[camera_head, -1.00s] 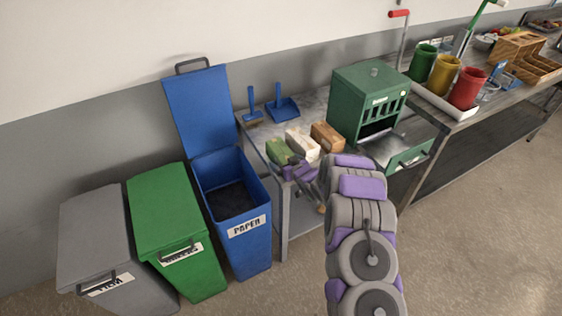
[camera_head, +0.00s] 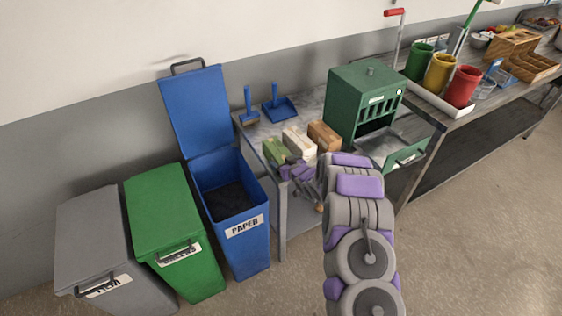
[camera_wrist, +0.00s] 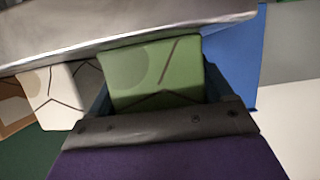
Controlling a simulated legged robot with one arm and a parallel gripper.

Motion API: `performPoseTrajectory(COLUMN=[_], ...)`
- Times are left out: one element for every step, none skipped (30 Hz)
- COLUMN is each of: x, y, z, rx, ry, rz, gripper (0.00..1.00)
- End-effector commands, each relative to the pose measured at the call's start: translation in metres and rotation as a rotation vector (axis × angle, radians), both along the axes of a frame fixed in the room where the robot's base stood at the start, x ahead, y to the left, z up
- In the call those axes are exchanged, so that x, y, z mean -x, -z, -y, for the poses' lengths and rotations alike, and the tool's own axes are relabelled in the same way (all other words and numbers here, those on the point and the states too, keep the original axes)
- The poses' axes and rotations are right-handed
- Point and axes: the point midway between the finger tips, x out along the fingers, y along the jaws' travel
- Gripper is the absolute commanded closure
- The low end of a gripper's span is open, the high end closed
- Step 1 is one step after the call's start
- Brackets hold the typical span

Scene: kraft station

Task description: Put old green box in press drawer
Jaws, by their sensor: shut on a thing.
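The green box (camera_head: 276,152) stands at the left front of the metal table, left of a white box and a brown box. It fills the middle of the wrist view (camera_wrist: 155,75), between the fingers. My gripper (camera_head: 287,165) is shut on the green box at the table's front edge. Whether the box is lifted off the table, I cannot tell. The green press (camera_head: 362,103) stands to the right on the same table. Its drawer (camera_head: 391,147) is pulled out toward the front and looks empty.
The white box (camera_head: 299,142) and brown box (camera_head: 324,136) stand close beside the green one. A blue paper bin (camera_head: 247,254) with its lid up stands left of the table. A blue dustpan (camera_head: 280,107) lies at the back. Red, yellow and green cups (camera_head: 439,73) stand right of the press.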

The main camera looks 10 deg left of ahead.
Motion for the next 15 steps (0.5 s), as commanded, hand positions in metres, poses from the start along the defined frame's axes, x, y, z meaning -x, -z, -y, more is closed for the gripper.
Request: performPoseTrajectory(x=[0.000,0.000,0.000,0.000,0.000,0.000,0.000,0.000,-0.001,-0.001,0.002,0.009,0.014,0.020,0.027], y=[-0.002,-0.004,-0.007,-0.009,-0.012,-0.017,-0.021,-0.026,-0.033,-0.040,-0.041,-0.040,-0.039,-0.038,-0.038], z=[0.000,0.000,0.000,0.001,0.001,0.001,0.001,0.001,0.000,0.001,0.000,-0.001,-0.002,-0.002,-0.003], rx=[-0.001,-0.001,0.000,0.000,0.000,0.000,-0.001,0.000,0.000,0.000,-0.001,-0.002,-0.002,-0.001,0.000], ry=[0.000,0.000,0.001,0.001,0.001,0.001,0.001,0.001,0.000,0.000,0.000,-0.001,0.000,-0.001,0.000], rz=[0.001,0.001,0.001,0.001,0.001,0.001,0.002,0.002,0.004,0.005,0.003,0.001,-0.001,-0.004,-0.005], gripper=[0.56,0.56,0.56,0.56,0.56,0.56,0.56,0.56,0.56,0.56,0.56,0.56,0.56,0.56,0.56])
